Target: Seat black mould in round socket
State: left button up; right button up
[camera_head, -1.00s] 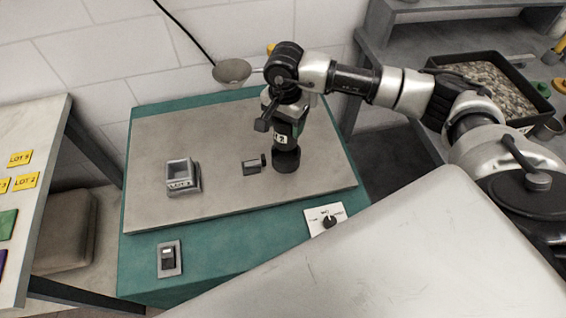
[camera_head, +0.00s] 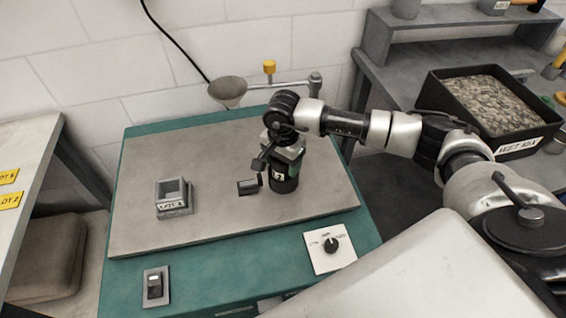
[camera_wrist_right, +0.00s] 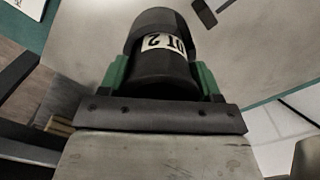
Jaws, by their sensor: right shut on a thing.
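The black mould (camera_head: 279,173) is a dark cylinder with a white label; the label reads LOT 2, upside down, in the right wrist view (camera_wrist_right: 163,60). My right gripper (camera_head: 284,163) points down and is shut on it; green pads grip both sides of it in the wrist view (camera_wrist_right: 162,78). Below the label is a dark round form (camera_head: 285,187) on the grey plate (camera_head: 230,225), which looks like the round socket. The mould stands upright over it. The pads and mould hide the socket's mouth, so I cannot tell how deep the mould sits. My left gripper is not in view.
A small dark block with a knob (camera_head: 248,187) stands just left of the mould. A square grey socket (camera_head: 173,205) is further left. A switch (camera_head: 155,287) and a dial (camera_head: 330,246) are in front. The plate's front is clear.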

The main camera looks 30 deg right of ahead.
jog(key=shift+f, duration=0.1)
jog(key=o, duration=1)
jog(key=shift+r, duration=0.4)
notch_tip(320, 180, up, 12)
jog(key=b, duration=0.1)
jog(key=shift+f, duration=0.2)
jog(key=shift+f, duration=0.1)
